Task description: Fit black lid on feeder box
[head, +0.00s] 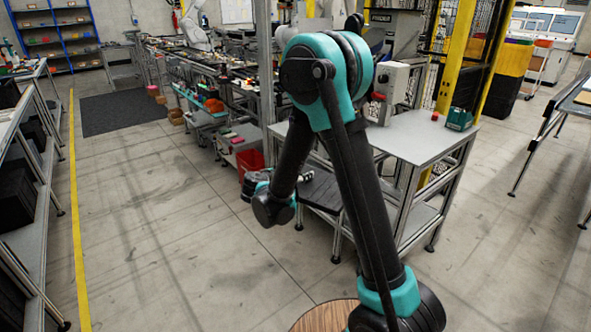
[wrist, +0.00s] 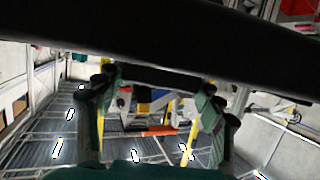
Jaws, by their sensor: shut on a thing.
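My gripper (wrist: 160,92) shows in the wrist view with a dark finger on each side. A dark, flat piece (wrist: 160,77) spans between the fingers; it looks like the black lid, seen nearly edge-on. I cannot make out the feeder box for sure; a small green box (head: 459,119) stands on the table.
The grey table (head: 425,137) on legs stands right of my arm. A red bin (head: 250,162) and a cluttered workbench line (head: 215,90) lie behind. A shelf rack (head: 30,190) is at the left. The floor between is clear.

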